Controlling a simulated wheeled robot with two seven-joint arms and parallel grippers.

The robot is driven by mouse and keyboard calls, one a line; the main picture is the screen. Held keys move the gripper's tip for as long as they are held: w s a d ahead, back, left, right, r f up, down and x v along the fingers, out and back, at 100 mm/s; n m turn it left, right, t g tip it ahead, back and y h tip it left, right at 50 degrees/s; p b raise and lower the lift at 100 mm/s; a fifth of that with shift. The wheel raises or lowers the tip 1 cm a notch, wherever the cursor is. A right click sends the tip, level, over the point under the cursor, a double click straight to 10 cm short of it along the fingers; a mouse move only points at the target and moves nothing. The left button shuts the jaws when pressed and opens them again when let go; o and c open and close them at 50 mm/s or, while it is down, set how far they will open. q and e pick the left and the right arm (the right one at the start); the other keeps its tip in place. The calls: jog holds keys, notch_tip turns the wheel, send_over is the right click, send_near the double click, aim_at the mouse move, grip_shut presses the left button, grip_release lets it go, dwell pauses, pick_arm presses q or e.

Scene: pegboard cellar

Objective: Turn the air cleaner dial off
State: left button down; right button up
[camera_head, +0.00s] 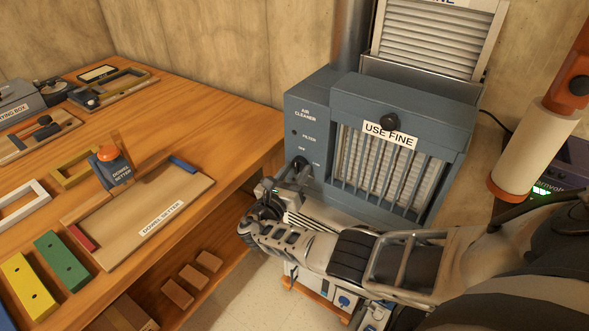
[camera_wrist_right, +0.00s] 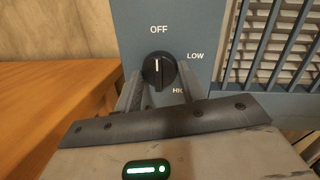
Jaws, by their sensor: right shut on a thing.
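The air cleaner (camera_head: 400,150) is a blue-grey box with a barred front and a "USE FINE" label, right of the wooden bench. The dial's white mark stands upright, toward OFF. My right gripper (camera_wrist_right: 160,92) has a finger on each side of the dial and is shut on it. In the head view my right gripper (camera_head: 285,190) reaches the panel and partly hides the dial. My left gripper is not in view.
The wooden bench (camera_head: 225,120) fills the left, with a dowel setter board (camera_head: 120,235), colored blocks and other tool boards on it. Its edge lies close to my right gripper. Wooden blocks (camera_head: 190,280) lie on the shelf below. A duct (camera_head: 352,35) rises behind the cleaner.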

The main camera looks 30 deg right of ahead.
dwell(0.5)
jog(key=o, duration=1)
jog(key=shift+c, duration=0.2)
jog(key=shift+a, duration=0.1)
jog(key=v, duration=1.6)
